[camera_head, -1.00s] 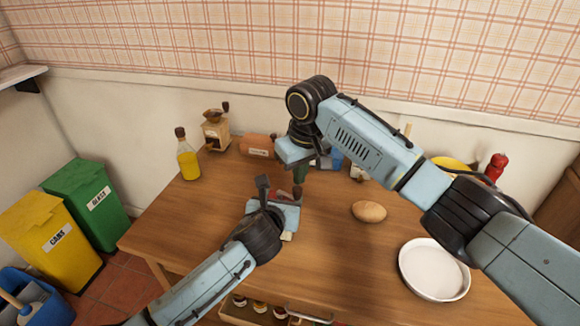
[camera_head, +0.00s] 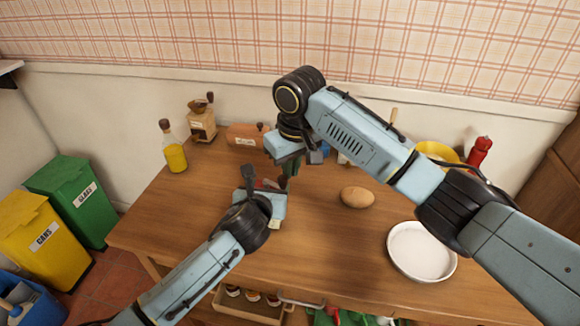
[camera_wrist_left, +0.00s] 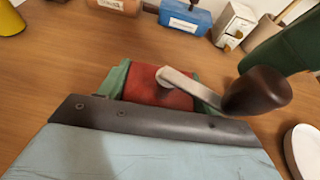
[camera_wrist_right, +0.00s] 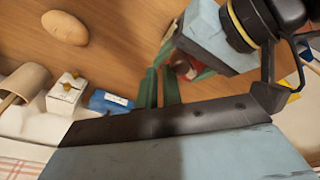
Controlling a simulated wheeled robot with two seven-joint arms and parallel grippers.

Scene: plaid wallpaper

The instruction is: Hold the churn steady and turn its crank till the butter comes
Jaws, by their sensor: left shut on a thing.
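The churn shows in the left wrist view as a red block (camera_wrist_left: 160,88) with a metal crank arm (camera_wrist_left: 190,86) and a dark brown knob (camera_wrist_left: 257,92). The lower part of the churn is hidden behind my left gripper. My left gripper (camera_head: 268,188) is shut on the churn, with green finger pads on both sides of the red block. My right gripper (camera_head: 290,168) points down close above the crank knob. In the right wrist view its two green fingers (camera_wrist_right: 160,88) stand apart, with bare table between them. It looks empty, beside the knob.
A brown roll-like object (camera_head: 357,197) and a white plate (camera_head: 421,252) lie to the right. An oil bottle (camera_head: 174,147), a coffee grinder (camera_head: 201,122), an orange-brown jar (camera_head: 245,134) and a blue box (camera_wrist_right: 108,102) stand behind. The front left of the table is clear.

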